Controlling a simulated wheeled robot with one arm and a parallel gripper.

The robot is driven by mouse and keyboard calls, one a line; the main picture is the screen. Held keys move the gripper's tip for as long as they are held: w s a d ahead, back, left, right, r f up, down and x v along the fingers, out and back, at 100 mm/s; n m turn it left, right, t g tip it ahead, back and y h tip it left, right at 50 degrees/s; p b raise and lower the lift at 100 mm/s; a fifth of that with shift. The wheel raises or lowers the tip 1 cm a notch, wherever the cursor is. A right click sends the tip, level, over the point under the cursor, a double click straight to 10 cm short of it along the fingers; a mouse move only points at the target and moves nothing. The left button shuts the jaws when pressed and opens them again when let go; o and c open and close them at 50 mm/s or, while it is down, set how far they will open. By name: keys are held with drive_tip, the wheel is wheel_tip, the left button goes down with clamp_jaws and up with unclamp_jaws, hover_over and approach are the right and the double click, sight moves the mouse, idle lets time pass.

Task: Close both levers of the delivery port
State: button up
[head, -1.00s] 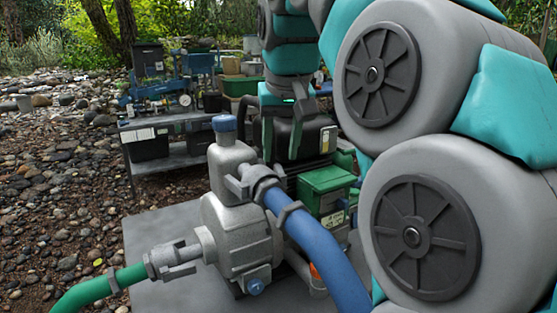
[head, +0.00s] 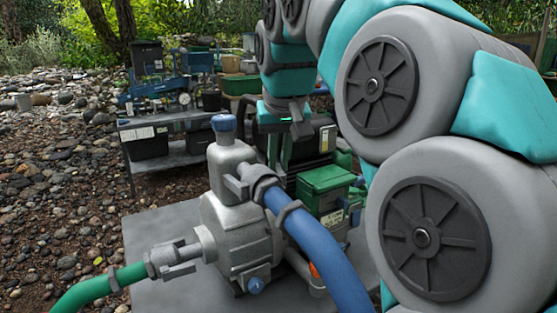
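The grey cast pump (head: 235,225) stands on a slab in the middle of the head view. A blue hose (head: 318,245) joins its upper right side through a grey coupling (head: 262,188), which looks like the delivery port. One grey lever (head: 236,188) shows at the coupling's left; a second lever is not clearly visible. A green hose (head: 95,290) joins the lower left port through another grey coupling (head: 172,258). My gripper (head: 281,145) hangs beyond the pump top, above the engine and apart from the blue hose coupling. Its fingers are small and partly hidden, so their opening is unclear.
The dark engine with a green box (head: 325,180) sits right behind the pump. A blue cap (head: 223,123) tops the pump. A workbench (head: 170,125) with tools and bins stands behind. My arm fills the right side. Gravel lies open at left.

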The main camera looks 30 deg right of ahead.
clamp_jaws()
drive_tip(key=shift+a+n+y, duration=0.2)
drive_tip(key=shift+n+y, duration=0.1)
drive_tip(key=shift+n, duration=0.5)
drive_tip(key=o, duration=0.5)
unclamp_jaws()
drive_tip(key=shift+o, duration=0.2)
drive_tip(key=shift+r, duration=0.1)
